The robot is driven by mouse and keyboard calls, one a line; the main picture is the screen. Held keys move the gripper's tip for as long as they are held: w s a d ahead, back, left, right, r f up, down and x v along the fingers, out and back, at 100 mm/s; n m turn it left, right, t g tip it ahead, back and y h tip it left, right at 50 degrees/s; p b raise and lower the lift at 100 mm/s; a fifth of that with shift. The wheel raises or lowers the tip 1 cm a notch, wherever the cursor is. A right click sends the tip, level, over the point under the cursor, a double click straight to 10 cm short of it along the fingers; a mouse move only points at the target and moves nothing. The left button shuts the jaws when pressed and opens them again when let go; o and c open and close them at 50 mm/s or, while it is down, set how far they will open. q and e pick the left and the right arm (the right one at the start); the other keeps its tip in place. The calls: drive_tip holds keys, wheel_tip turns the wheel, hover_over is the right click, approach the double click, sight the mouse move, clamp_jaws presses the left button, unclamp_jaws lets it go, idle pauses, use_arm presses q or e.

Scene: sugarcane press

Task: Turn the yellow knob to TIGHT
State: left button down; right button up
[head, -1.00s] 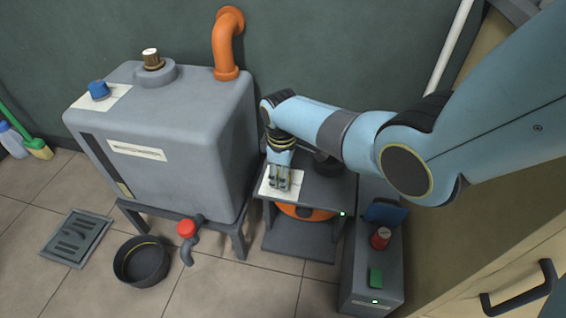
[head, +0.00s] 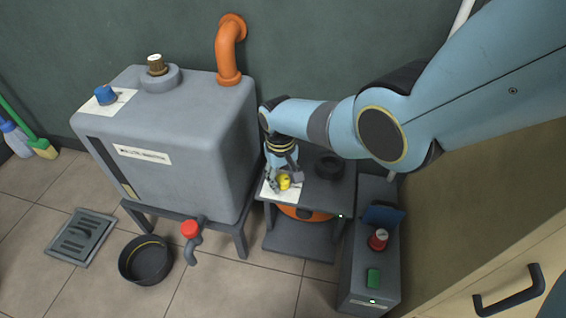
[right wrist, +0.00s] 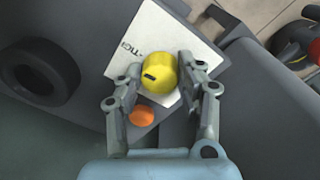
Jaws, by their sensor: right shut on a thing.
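The yellow knob (head: 285,182) sits on a white label card (head: 290,196) on top of the grey press in the middle of the head view. In the right wrist view, the knob (right wrist: 163,78) carries a short dark mark on its left part. The label card (right wrist: 150,35) shows partly covered lettering that reads like "-TIG" left of the knob. My right gripper (right wrist: 159,65) has one finger on each side of the knob and is shut on it; in the head view this gripper (head: 280,178) partly covers the knob. My left gripper is not in view.
A grey tank (head: 175,150) with a blue knob (head: 105,95) and red tap (head: 190,229) stands left of the press. A dark ring (head: 329,167) lies beside the gripper. A control box (head: 372,260) with red (head: 378,239) and green (head: 373,278) buttons stands right.

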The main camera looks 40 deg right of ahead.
sight(281, 180)
drive_tip(key=shift+m, duration=0.5)
drive_tip(key=o, duration=1.1)
drive_tip(key=shift+o, duration=0.2)
wheel_tip(281, 180, up, 12)
drive_tip(key=shift+a, duration=0.25)
